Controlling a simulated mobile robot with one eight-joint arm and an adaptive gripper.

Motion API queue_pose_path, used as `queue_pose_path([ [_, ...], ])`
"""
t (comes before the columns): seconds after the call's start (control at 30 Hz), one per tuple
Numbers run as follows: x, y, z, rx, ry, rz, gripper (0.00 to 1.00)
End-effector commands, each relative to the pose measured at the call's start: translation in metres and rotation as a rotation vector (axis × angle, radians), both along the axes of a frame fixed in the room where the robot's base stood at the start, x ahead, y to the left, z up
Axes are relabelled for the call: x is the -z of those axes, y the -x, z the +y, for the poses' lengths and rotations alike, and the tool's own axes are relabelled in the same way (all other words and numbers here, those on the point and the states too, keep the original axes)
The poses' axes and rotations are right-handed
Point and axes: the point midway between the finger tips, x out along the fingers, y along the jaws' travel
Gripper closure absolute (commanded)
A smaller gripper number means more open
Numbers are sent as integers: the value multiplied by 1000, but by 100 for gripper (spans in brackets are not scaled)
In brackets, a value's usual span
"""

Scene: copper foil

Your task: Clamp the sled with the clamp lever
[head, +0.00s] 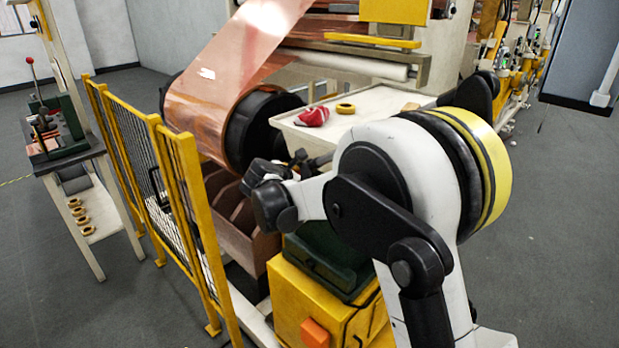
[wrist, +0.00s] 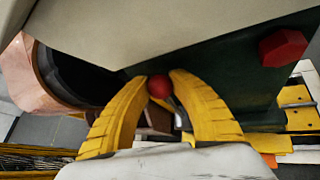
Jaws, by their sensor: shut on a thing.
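In the wrist view my gripper (wrist: 163,98) has its two yellow fingers closed around a small red ball knob (wrist: 159,87), which looks like the knob of the clamp lever. The lever's shaft is mostly hidden behind the fingers. Just beyond is a dark green body (wrist: 225,70) with a red hexagonal knob (wrist: 283,47) on its right. I cannot tell which part is the sled. In the head view my arm hides the fingertips and the lever. A dark green block (head: 322,262) shows below my wrist on a yellow cabinet.
A yellow mesh fence (head: 165,190) stands left of my arm. A large copper foil roll (head: 215,100) is behind it. A pale table (head: 375,112) holds a red item (head: 314,117) and a yellow ring (head: 345,108). The floor at right is clear.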

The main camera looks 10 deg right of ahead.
Motion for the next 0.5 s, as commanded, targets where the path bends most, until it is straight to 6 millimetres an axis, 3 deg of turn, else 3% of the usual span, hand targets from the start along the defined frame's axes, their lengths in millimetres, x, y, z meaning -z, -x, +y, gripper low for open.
queue_pose_path([
  [0.2,-5,-18,13,-3,71,93,100],
  [0.5,-4,-27,20,-3,116,152,100],
])
